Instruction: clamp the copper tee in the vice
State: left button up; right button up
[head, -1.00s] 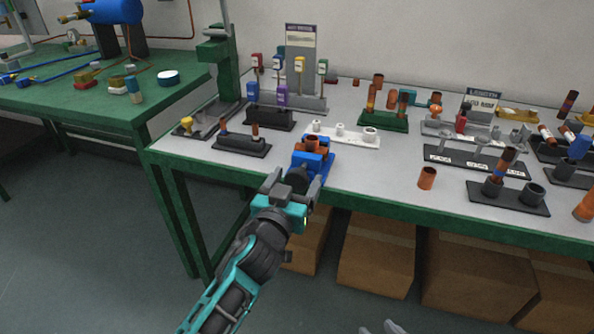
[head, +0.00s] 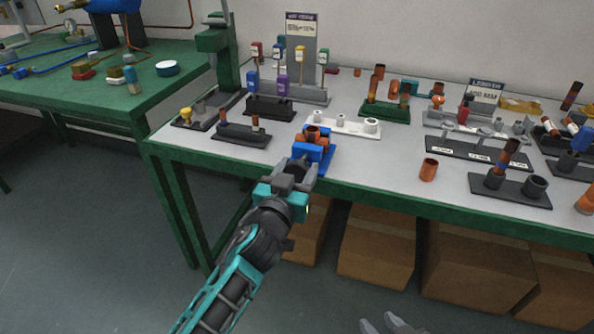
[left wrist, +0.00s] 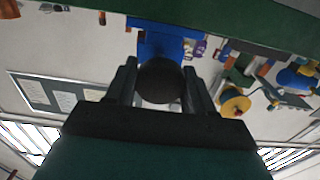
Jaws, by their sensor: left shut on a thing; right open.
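The blue vice (head: 318,156) stands at the front edge of the bench. The copper tee (head: 314,134) sits at the top of the vice, between its jaws; I cannot tell how tightly it is held. My left gripper (head: 301,168) is at the front of the vice, shut on the dark round vice knob (left wrist: 160,80), which shows between the fingers in the left wrist view. The blue vice body (left wrist: 158,40) shows just beyond it there. My right gripper (head: 392,323) shows only as grey fingertips at the bottom edge of the head view, open, away from the bench.
A white holder (head: 343,125) stands just behind the vice and a black holder (head: 240,135) to its left. A loose copper piece (head: 429,169) stands to the right. A black block with pegs (head: 510,189) is further right. Cardboard boxes (head: 377,245) sit under the bench.

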pick_arm(q)
jog(key=shift+m, duration=0.3)
jog(key=shift+m+p, duration=0.3)
jog(key=shift+m, duration=0.9)
jog(key=m, duration=0.3)
jog(key=shift+m+p, duration=0.3)
jog(key=shift+m, duration=2.4)
jog(key=o, duration=1)
